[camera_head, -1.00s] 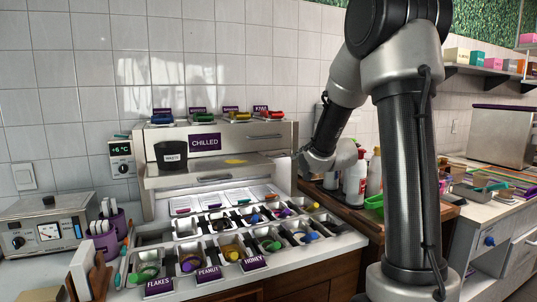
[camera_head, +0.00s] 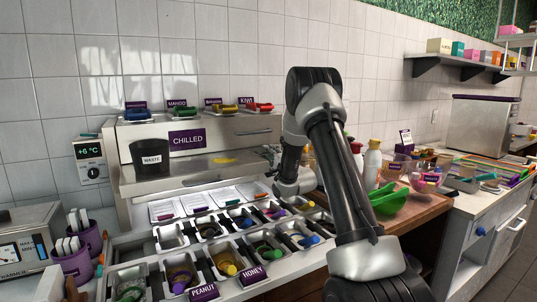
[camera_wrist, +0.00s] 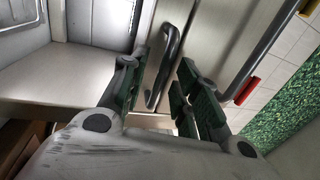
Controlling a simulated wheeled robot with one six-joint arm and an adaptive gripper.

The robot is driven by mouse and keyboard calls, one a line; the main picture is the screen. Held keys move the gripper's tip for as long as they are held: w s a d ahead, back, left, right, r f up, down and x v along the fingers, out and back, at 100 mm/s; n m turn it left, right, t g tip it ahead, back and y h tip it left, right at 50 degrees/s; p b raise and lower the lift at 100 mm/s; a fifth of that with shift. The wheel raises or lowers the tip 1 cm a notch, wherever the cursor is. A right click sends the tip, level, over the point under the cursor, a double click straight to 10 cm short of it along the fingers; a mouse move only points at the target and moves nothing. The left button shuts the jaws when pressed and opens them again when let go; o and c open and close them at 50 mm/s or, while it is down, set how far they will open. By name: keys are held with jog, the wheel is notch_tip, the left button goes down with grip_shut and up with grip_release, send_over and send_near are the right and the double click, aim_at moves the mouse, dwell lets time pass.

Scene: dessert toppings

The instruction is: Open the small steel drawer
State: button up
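The small steel drawer (camera_head: 238,128) is in the upper right front of the chilled unit, with a dark bar handle (camera_head: 254,132). It looks shut, its front flush with the unit. In the wrist view the handle (camera_wrist: 167,55) runs upright across the drawer's pale steel front (camera_wrist: 215,40). My gripper (camera_wrist: 162,92) is open, with one green-padded finger on each side of the handle's lower end in the picture. I cannot tell whether the fingers touch it. In the head view my gripper (camera_head: 270,155) is partly hidden by my wrist, just below and right of the handle.
A black waste tub (camera_head: 151,160) stands on the unit's steel ledge. Coloured-handled toppings line the top, including a red one (camera_head: 260,107). Several topping trays (camera_head: 208,229) fill the counter below.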

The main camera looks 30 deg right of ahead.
jog(key=shift+w, duration=0.45)
jog(key=shift+r, duration=0.1)
grip_shut()
jog(key=shift+s, duration=0.1)
